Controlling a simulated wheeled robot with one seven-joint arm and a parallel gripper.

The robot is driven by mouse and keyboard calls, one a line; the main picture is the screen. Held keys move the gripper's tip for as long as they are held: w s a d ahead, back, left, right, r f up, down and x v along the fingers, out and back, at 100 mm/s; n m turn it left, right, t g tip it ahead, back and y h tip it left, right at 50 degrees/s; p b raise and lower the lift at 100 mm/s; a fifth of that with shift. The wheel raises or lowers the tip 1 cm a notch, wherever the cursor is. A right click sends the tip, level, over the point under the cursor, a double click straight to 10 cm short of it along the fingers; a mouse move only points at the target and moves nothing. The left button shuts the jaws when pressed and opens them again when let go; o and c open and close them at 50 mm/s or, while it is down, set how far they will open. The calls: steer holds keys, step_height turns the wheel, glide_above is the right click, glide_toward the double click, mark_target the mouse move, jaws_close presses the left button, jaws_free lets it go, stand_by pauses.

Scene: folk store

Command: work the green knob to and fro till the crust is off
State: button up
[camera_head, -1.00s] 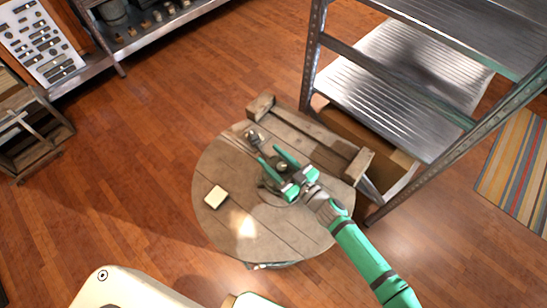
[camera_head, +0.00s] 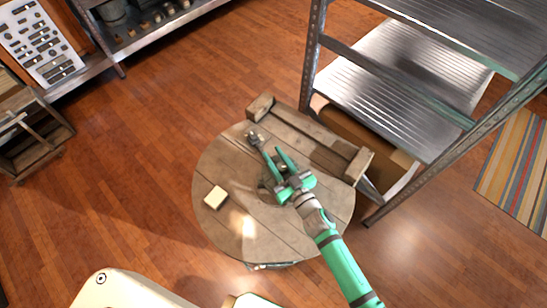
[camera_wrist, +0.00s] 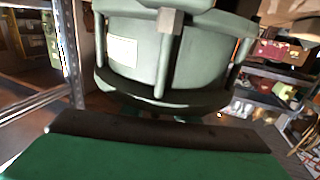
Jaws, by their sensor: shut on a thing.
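My teal gripper (camera_head: 270,150) reaches over the round wooden table. In the wrist view a round, ribbed, grey-green body (camera_wrist: 190,60) with a pale label fills the upper middle, very close; I take it for the green knob. A green finger with a dark pad spans the bottom of that view. In the head view a small dark metal fitting sits around and under the fingers, mostly hidden by them, and the knob's colour there cannot be told from the gripper's. The gripper is shut on the knob. I cannot make out the crust.
The round table (camera_head: 222,165) carries a pale yellow block (camera_head: 215,197) at its left and a wooden frame (camera_head: 310,139) along its back right. A small metal piece (camera_head: 253,136) lies near the left fingertip. A metal shelf rack (camera_head: 400,80) stands close behind right.

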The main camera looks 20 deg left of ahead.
steer(key=shift+w+d+r+m+t+h, duration=0.1)
steer(key=shift+w+d+m+t+h, duration=0.1)
steer(key=shift+m+t+h, duration=0.6)
steer(key=shift+w+d+m+t+h, duration=0.15)
steer(key=shift+w+m+t+h, duration=0.05)
steer(key=shift+m+t+h, duration=0.6)
steer(key=shift+w+d+m+t+h, duration=0.1)
steer(key=shift+d+m+t+h, duration=0.05)
steer(key=shift+m+t+h, duration=0.35)
steer(key=shift+w+d+m+t+h, duration=0.1)
steer(key=shift+m+t+h, duration=0.15)
steer(key=shift+h, duration=0.35)
steer(key=shift+w+d+m+t+h, duration=0.15)
steer(key=shift+m+t+h, duration=0.15)
steer(key=shift+m+h, duration=0.35)
steer(key=shift+s+d+m+t+h, duration=0.15)
steer(key=shift+m+t+h, duration=0.25)
steer(key=shift+h, duration=0.5)
steer(key=shift+w+d+m+t+h, duration=0.15)
steer(key=shift+d+m+t+h, duration=0.1)
steer(key=shift+m+h, duration=0.4)
steer(key=o, duration=1.1)
steer(key=shift+c, duration=0.2)
steer(key=v, duration=1.1)
steer(key=shift+a, duration=0.15)
